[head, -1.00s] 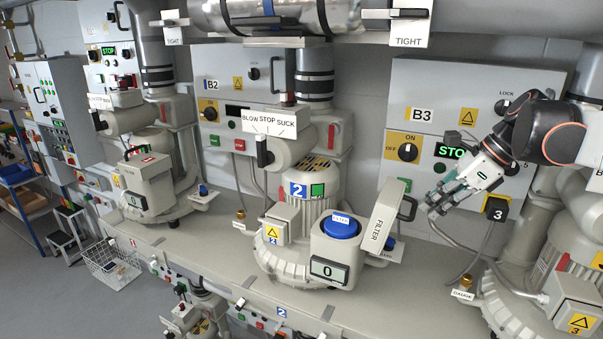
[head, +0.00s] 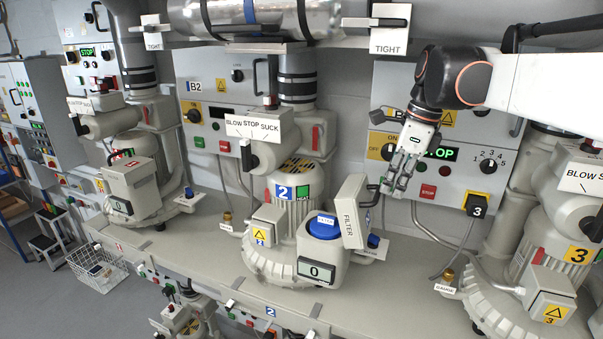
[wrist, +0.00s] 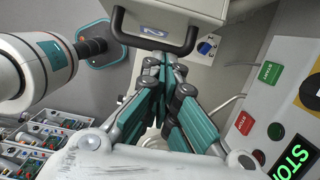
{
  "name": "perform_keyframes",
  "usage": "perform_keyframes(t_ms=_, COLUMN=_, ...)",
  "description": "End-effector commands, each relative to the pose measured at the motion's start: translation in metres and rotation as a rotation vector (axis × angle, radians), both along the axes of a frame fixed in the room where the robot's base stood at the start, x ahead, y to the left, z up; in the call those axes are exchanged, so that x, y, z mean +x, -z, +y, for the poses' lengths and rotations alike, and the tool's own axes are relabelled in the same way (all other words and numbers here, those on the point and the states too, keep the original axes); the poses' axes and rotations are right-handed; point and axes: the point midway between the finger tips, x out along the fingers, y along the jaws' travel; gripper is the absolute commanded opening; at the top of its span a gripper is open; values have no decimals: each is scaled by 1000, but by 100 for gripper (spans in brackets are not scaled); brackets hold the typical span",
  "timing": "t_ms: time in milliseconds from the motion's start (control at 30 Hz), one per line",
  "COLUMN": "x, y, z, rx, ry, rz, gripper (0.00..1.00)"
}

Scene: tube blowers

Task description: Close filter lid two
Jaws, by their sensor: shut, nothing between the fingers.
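Filter lid two (head: 350,211), a light panel labelled FILTER, stands raised and open at the right of blower two's filter housing (head: 322,270) in the head view. The round blue filter (head: 325,226) shows in the open housing. A black handle (head: 371,195) sticks out from the lid's right side. My gripper (head: 394,195) is shut and empty, just right of the lid and apart from it as far as I can tell.
The B3 panel (head: 440,85) is behind my gripper, with a red STOP button (head: 427,191) close by. Blower three (head: 515,270) stands at the right.

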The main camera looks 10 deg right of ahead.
Motion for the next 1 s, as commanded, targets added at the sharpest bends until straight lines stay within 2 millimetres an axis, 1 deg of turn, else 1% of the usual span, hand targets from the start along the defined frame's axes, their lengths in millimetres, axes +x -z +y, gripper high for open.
perform_keyframes(t_ms=33, x=-1, y=-2, z=4, rx=1, ry=-1, rz=-1, gripper=0)
perform_keyframes(t_ms=233, x=3, y=-5, z=8, rx=2, ry=1, rz=-1, gripper=0)
perform_keyframes(t_ms=1000, x=5, y=-5, z=8, rx=2, ry=1, rz=-1, gripper=0)
